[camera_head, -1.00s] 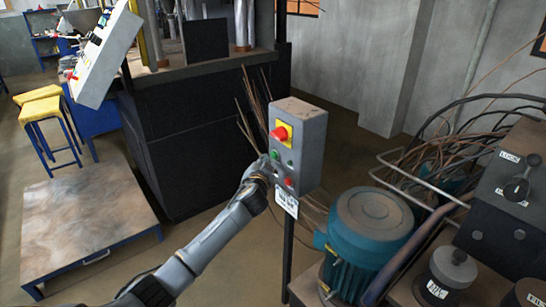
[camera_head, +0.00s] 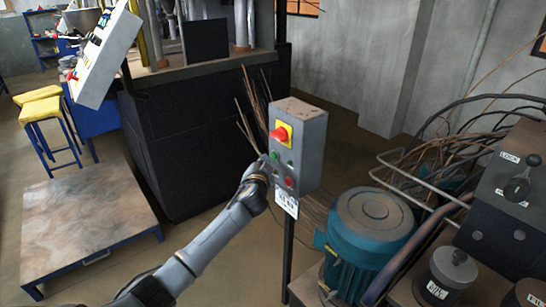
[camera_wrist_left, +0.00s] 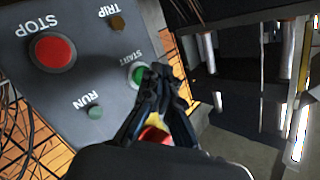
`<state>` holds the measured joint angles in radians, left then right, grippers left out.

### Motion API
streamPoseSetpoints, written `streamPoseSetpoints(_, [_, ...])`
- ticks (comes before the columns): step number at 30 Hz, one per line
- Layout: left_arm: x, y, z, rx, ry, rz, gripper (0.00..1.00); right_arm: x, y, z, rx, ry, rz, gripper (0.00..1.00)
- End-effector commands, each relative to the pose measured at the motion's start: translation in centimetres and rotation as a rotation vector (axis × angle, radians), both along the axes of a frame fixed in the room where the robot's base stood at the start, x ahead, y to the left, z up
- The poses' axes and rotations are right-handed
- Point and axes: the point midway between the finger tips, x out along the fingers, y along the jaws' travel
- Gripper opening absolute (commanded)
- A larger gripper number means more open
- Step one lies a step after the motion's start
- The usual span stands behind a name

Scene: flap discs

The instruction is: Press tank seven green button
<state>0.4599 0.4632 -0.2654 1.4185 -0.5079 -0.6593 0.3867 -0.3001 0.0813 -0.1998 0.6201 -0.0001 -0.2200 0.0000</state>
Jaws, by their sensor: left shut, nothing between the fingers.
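A grey control box (camera_head: 309,150) stands on a thin post in the head view. Its front has a green button (camera_head: 275,155), a red button (camera_head: 289,182) below and a red knob on a yellow plate (camera_head: 281,133) above. In the left wrist view the panel is upside down, with the green START button (camera_wrist_left: 139,76) and red STOP button (camera_wrist_left: 54,50). My left gripper (camera_head: 264,160) is shut and empty. Its fingertips (camera_wrist_left: 157,72) overlap the green button's edge in the wrist view; I cannot tell whether they touch it. The right gripper is out of view.
The wrist view shows a RUN light (camera_wrist_left: 95,112) and a TRIP light (camera_wrist_left: 117,22) on the panel. A white tag (camera_head: 287,204) hangs under the box, its text too small to read. A teal motor (camera_head: 370,230) stands right of the post. A low table (camera_head: 85,210) is at left.

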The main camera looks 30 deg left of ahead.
Motion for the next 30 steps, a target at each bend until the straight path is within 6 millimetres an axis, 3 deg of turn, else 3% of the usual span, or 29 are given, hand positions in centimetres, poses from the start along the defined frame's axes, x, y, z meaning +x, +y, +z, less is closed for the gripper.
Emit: streamPoseSetpoints(30, [1.2,-0.5,0.0,-0.001,0.000,0.000,0.00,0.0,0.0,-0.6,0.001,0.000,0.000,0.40])
